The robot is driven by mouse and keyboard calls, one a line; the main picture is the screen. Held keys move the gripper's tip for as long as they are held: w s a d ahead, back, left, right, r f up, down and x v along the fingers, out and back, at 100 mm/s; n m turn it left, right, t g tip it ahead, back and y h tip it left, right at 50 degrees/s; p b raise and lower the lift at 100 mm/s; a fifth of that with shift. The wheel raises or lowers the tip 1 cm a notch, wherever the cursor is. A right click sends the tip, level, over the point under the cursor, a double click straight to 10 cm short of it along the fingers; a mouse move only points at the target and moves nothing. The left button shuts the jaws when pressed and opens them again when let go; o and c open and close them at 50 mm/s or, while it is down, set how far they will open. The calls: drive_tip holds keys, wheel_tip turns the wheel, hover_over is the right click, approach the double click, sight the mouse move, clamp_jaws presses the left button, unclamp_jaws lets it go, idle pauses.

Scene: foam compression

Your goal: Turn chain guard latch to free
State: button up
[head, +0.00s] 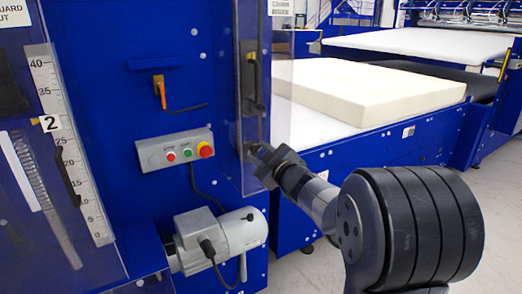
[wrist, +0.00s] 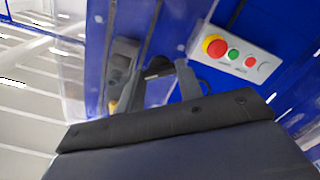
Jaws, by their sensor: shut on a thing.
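My gripper (head: 262,160) is at the lower part of the clear chain guard panel (head: 281,100), on the right side of the blue machine column. In the wrist view my gripper (wrist: 160,78) has its two fingers on either side of a small dark piece, the latch (wrist: 158,67), and is shut on it. The fingers and wrist hide most of the latch in the head view, so its exact angle cannot be told.
A grey control box (head: 175,149) with red and green buttons and a red stop knob is left of my gripper. A grey motor (head: 218,240) sits below it. A cream foam block (head: 370,90) lies on a white table at the right. An orange-handled switch (head: 159,92) is above the box.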

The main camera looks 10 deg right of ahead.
drive_tip(key=m+p, duration=0.4)
drive_tip(key=m, duration=0.1)
drive_tip(key=shift+r, duration=0.1)
drive_tip(key=shift+m+p, duration=0.75)
drive_tip(key=shift+m, duration=0.35)
drive_tip(key=o, duration=1)
drive_tip(key=v, duration=1.1)
drive_tip(key=shift+b, duration=0.35)
drive_tip(key=shift+w+a, duration=0.1)
drive_tip(key=shift+w, duration=0.1)
